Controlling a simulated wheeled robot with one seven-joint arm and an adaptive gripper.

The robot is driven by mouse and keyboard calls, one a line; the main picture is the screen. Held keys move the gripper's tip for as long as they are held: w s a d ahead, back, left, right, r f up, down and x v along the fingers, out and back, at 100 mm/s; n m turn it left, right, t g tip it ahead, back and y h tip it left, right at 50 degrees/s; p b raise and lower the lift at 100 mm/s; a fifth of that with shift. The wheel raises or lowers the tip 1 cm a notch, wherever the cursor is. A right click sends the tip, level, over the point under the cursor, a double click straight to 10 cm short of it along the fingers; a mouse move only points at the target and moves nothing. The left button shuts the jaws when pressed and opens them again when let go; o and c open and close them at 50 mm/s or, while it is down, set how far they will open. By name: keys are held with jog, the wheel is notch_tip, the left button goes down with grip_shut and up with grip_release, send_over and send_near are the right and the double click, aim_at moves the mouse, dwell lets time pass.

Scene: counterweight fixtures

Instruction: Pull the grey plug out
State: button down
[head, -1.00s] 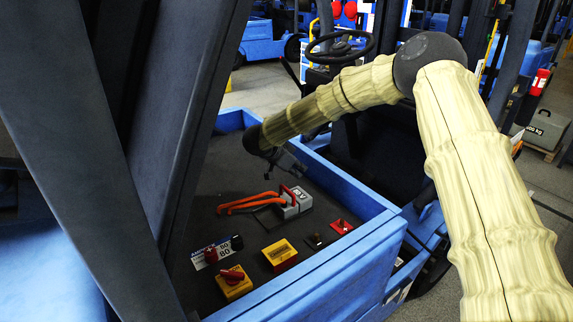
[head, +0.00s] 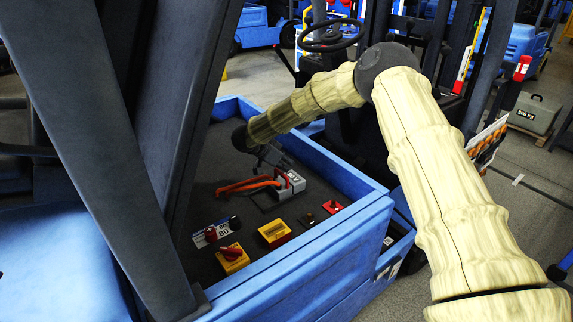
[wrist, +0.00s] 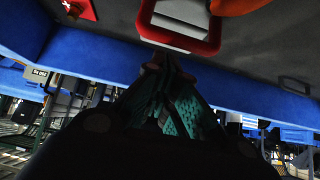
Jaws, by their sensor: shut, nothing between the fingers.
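The grey plug (head: 290,186) sits in the dark floor of the blue tray, with a red handle and two orange cables (head: 240,185) running left from it. In the wrist view the grey plug (wrist: 182,10) is at the top, its red handle (wrist: 180,44) facing my fingers. My gripper (head: 283,164) is just above and behind the plug in the head view. In the wrist view the fingers of my gripper (wrist: 160,66) are together, empty, close to the handle's lower edge. I cannot tell whether they touch it.
The blue tray wall (head: 330,165) rises close behind and right of the plug. In front are a red connector (head: 332,207), a yellow box (head: 275,233), and a yellow base with a red knob (head: 232,257). A dark slanted post (head: 100,150) blocks the left.

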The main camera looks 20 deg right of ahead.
aim_at(281, 172)
jog(key=shift+w+a+f, duration=0.25)
jog(key=shift+a+f, duration=0.55)
jog(key=shift+a, duration=0.2)
jog(key=shift+s+a+r, duration=0.1)
jog(key=shift+s+a, duration=0.2)
jog(key=shift+a, duration=0.25)
jog(key=shift+s+a+r, duration=0.1)
jog(key=shift+s+a, duration=0.15)
jog(key=shift+a, duration=0.3)
jog(key=shift+f, duration=0.1)
jog(key=shift+w+d, duration=0.1)
jog(key=shift+d, duration=0.1)
